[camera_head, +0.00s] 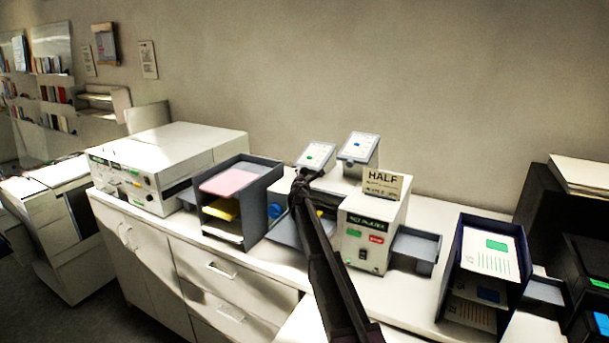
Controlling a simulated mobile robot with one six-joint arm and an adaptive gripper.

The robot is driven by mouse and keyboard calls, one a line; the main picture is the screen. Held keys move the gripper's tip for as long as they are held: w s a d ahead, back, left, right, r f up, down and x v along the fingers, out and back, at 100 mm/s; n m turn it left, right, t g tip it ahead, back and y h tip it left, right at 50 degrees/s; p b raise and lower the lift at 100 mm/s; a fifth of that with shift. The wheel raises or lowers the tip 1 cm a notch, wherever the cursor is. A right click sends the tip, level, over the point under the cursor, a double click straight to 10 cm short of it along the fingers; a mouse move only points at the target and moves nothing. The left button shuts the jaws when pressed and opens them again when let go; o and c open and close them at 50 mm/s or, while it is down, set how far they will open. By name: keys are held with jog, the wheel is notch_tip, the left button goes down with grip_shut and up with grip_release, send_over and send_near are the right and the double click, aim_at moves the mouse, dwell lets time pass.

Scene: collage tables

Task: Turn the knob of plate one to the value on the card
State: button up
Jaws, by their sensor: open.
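A cream card reading HALF (383,184) stands on top of a white box with a green label, a red label and a black switch. Behind it are two tilted pale plates. The left plate (314,149) bears a green spot, and the right plate (360,141) bears a blue spot. Their numbers and knob settings are too small to read, so I cannot tell which is plate one. My gripper (307,178) is open, at the far end of my dark arm, and appears just below the left plate in the picture. I cannot tell whether it touches anything. My arm hides part of the counter and machine behind it.
A grey tray stack (251,204) with pink and yellow paper stands left of my arm. A white machine (168,150) is farther left. A dark blue paper rack (459,263) stands at the right. The white counter (412,288) has a bare strip before that rack.

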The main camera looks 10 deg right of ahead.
jog(key=shift+x, duration=0.8)
jog(key=c, duration=0.9)
jog(key=shift+m+t+y+b, duration=0.3)
jog(key=shift+m+t+b, duration=0.1)
jog(key=shift+m+b, duration=0.1)
jog(key=o, duration=0.9)
jog(key=shift+o, duration=1.4)
jog(key=shift+s, duration=0.1)
